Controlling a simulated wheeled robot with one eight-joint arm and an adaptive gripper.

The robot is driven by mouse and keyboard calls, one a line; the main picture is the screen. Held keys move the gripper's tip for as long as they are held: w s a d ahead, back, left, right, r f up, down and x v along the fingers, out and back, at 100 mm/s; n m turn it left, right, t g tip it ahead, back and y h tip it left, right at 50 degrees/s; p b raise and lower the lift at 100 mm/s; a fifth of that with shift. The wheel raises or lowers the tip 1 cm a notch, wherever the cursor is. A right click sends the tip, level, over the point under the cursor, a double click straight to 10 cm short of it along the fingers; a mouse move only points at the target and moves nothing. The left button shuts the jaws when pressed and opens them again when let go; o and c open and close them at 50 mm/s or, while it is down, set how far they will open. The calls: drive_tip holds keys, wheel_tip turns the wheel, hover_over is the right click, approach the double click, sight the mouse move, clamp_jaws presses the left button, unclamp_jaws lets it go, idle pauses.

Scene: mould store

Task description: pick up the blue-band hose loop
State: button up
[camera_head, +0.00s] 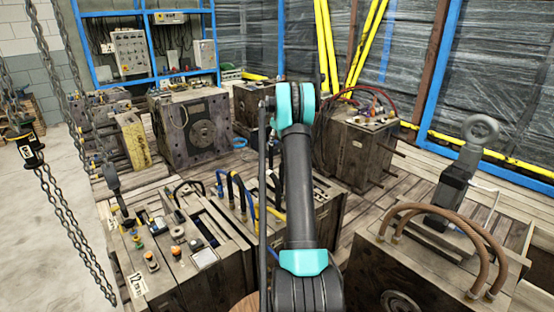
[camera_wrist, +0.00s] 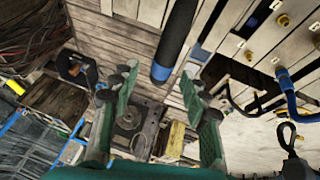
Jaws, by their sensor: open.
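In the wrist view a thick dark hose (camera_wrist: 180,28) with a blue band near its lower end runs down from the top edge; whether it forms the full loop is cut off. My gripper (camera_wrist: 159,73) is open, its two green fingers spread apart. The banded hose end appears between the fingertips, and I cannot tell the distance. In the head view several blue, black and yellow hoses (camera_head: 240,190) stand on the middle mould block; which one bears the blue band is too small to tell. My arm hides part of that block and the gripper in that view.
A mould block with brown hose loops (camera_head: 445,222) and a grey lifting eye (camera_head: 465,165) stands at the right. Chains (camera_head: 62,190) hang at the left. Other mould blocks (camera_head: 190,128) stand behind. A blue hose (camera_wrist: 291,95) shows at the right of the wrist view.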

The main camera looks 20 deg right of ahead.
drive_tip(key=x, duration=0.3)
drive_tip(key=shift+f, duration=0.1)
clamp_jaws()
